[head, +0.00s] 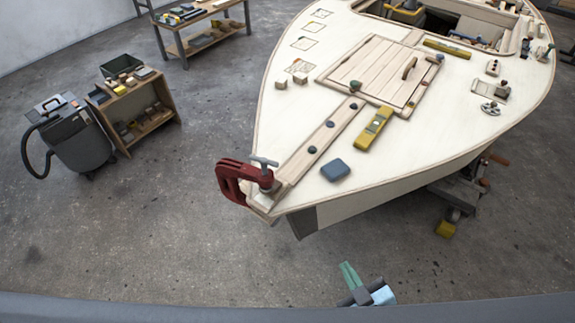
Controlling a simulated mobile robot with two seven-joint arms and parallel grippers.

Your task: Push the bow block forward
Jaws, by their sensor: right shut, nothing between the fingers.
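The boat's plywood deck (300,140) narrows to a bow at the lower left. At the bow tip a pale wooden block (264,202) sits under a red clamp (240,180) with a grey screw handle. The clamp hides part of the block, so I cannot tell its full shape. My right gripper (347,268), with green fingers, is low in the view, in front of the bow and to the right of its tip. It is shut and empty, apart from the hull. My left gripper is not in view.
A blue pad (335,170) and a yellow level (374,128) lie on the deck beside a plank with dark knobs (320,138). A hatch (378,70) is further back. A vacuum (75,135) and a shelf (138,108) stand left. The floor around the bow is clear.

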